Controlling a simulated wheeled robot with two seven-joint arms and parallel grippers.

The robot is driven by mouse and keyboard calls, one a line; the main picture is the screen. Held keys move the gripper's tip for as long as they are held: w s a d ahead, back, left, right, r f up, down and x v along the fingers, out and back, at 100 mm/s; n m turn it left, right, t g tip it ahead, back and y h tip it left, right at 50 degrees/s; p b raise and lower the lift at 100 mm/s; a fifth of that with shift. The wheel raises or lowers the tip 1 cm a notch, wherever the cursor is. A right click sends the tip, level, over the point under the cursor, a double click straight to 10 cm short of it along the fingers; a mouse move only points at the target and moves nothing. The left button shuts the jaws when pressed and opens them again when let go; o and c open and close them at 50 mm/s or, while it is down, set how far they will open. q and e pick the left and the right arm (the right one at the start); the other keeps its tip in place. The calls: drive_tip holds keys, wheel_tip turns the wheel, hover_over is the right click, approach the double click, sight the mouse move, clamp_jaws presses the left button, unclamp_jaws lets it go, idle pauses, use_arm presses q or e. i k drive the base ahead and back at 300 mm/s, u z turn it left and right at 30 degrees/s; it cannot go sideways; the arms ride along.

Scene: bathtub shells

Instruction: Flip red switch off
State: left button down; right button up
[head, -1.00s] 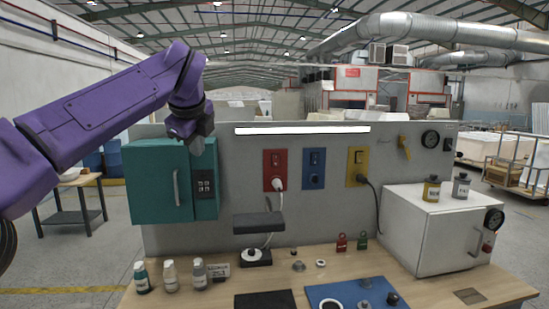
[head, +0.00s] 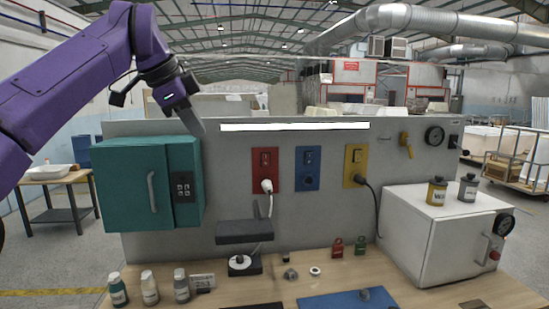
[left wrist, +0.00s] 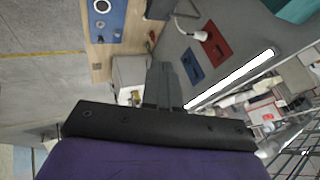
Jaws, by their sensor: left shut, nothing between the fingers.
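The red switch plate (head: 265,170) is on the grey upright panel, with its small switch in the upper part and a white plug in its lower part. The red plate also shows in the left wrist view (left wrist: 216,46), where the switch position is too small to tell. My left gripper (head: 199,128) is shut and empty, in front of the panel's upper left, above the teal cabinet and to the left of the red plate, apart from it. In the left wrist view its closed fingers (left wrist: 162,82) point toward the panel. My right gripper is not in view.
A blue plate (head: 308,168) and a yellow plate (head: 356,165) are right of the red one. The teal cabinet (head: 130,190) juts out at left. A white light bar (head: 295,126) runs above the plates. A dark shelf (head: 244,231) sticks out below.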

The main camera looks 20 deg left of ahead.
sight(266, 157)
drive_tip(key=u, duration=0.05)
drive_tip(key=i, duration=1.15)
